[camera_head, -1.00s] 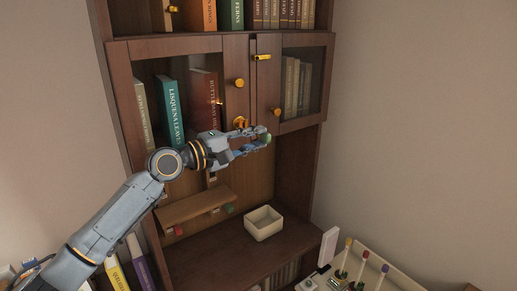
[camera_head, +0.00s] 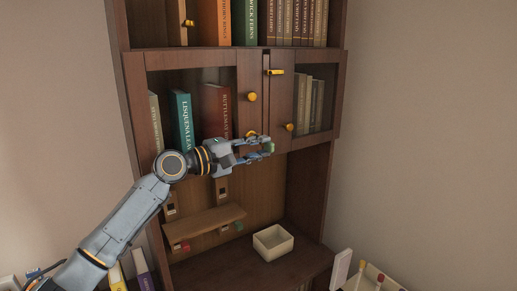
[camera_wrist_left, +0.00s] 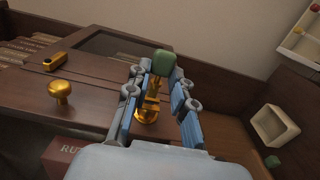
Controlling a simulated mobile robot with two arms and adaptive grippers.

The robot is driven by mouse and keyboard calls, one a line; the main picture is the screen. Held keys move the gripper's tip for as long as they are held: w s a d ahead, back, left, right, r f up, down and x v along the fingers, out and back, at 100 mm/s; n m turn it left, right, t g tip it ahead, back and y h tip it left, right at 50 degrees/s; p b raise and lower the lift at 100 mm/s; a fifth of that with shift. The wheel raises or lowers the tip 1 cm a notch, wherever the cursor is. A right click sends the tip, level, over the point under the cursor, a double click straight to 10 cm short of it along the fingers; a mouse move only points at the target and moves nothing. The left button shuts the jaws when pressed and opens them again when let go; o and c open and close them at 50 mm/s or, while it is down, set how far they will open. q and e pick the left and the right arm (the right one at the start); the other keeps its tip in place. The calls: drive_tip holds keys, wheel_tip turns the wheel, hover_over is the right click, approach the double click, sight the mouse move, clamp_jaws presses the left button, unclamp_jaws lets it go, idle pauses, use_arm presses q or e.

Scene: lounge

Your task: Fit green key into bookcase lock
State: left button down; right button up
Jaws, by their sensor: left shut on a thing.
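My left gripper (camera_head: 267,146) is shut on the green key, in front of the bookcase (camera_head: 310,175) just below its glass doors. The key's green head (camera_head: 271,148) shows at the fingertips. In the left wrist view the green head (camera_wrist_left: 163,62) is held between the blue-padded fingers (camera_wrist_left: 158,88). A gold lock (camera_head: 251,134) sits low on the left door, partly behind the gripper. Gold metal (camera_wrist_left: 148,110) also shows behind the fingers in the wrist view. The key's shaft is not clear, and I cannot tell whether it touches the lock. My right gripper is not in view.
Gold knobs (camera_head: 252,97) and (camera_head: 289,127) and a gold latch (camera_head: 275,72) project from the doors. A small shelf (camera_head: 204,220) and a cream box (camera_head: 273,243) stand below. Books fill the upper shelves. The space right of the gripper is open.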

use_arm(q)
drive_tip(key=shift+w+a, duration=0.1)
drive_tip(key=shift+w+a, duration=0.4)
drive_tip(key=shift+w, duration=0.05)
idle(0.6)
drive_tip(key=shift+w+a+b, duration=0.25)
drive_tip(key=shift+w+b, duration=0.15)
drive_tip(key=shift+w+a, duration=0.15)
drive_tip(key=shift+r, duration=0.2)
idle(0.5)
idle(0.8)
drive_tip(key=shift+f+p, duration=0.15)
drive_tip(key=shift+p, duration=0.25)
drive_tip(key=shift+w+a, duration=0.1)
drive_tip(key=shift+a, duration=0.1)
idle(0.5)
drive_tip(key=c, duration=1.1)
unclamp_jaws()
